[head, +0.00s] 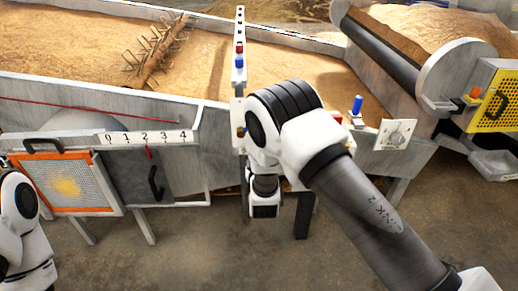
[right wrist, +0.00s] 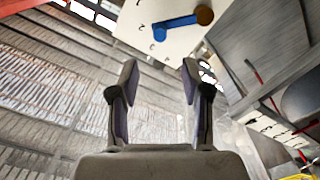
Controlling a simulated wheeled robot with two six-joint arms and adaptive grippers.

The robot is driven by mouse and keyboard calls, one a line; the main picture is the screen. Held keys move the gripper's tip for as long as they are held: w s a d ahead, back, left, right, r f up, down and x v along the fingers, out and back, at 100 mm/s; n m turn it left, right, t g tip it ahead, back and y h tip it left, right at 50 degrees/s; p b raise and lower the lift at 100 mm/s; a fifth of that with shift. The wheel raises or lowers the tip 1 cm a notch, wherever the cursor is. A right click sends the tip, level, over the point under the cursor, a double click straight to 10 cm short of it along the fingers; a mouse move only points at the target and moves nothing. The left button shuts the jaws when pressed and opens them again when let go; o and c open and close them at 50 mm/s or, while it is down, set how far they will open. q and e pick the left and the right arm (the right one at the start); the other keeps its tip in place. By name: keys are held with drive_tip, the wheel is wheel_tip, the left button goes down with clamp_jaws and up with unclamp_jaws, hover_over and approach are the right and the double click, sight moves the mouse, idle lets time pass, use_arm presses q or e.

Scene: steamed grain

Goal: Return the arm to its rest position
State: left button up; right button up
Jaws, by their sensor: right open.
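My right arm (head: 355,200) reaches in from the lower right of the head view, bent at a white and black joint in front of the grey trough wall. Its lower end hangs in front of that wall, and its gripper cannot be made out there. In the right wrist view my right gripper (right wrist: 157,82) is open, its two fingers apart with nothing between them. A pale plate with a blue lever (right wrist: 175,27) shows beyond the fingertips, apart from them. My left arm (head: 25,235) shows only in part at the left edge of the head view; its gripper is out of frame.
Grain fills the long trough (head: 90,82), with a toothed rake (head: 155,50) in it. A post (head: 239,60) with coloured knobs, a blue knob (head: 357,105) and a dial plate (head: 395,134) stand near my right arm. An orange-framed mesh panel (head: 65,185) is at left. Open floor lies in front.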

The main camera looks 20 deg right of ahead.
drive_tip(key=s+d+f+g+y, duration=0.1)
drive_tip(key=s+d+f+g, duration=0.25)
drive_tip(key=s+f, duration=0.5)
drive_tip(key=s+d+f+g, duration=0.3)
drive_tip(key=s+f+g, duration=0.1)
drive_tip(key=s+f, duration=0.5)
drive_tip(key=s+f+m+g+y, duration=0.15)
drive_tip(key=s+f+g, duration=0.35)
drive_tip(key=s, duration=0.6)
drive_tip(key=s+a+f+m+g+y, duration=0.1)
drive_tip(key=s+a+g, duration=0.15)
drive_tip(key=s, duration=0.55)
drive_tip(key=s+a+m+g+y, duration=0.2)
drive_tip(key=s+g, duration=0.1)
drive_tip(key=s, duration=0.5)
wheel_tip(320, 180, up, 21)
drive_tip(key=p, duration=2.1)
drive_tip(key=shift+w+d+t, duration=0.2)
drive_tip(key=shift+t, duration=0.1)
drive_tip(key=shift+n+h, duration=0.25)
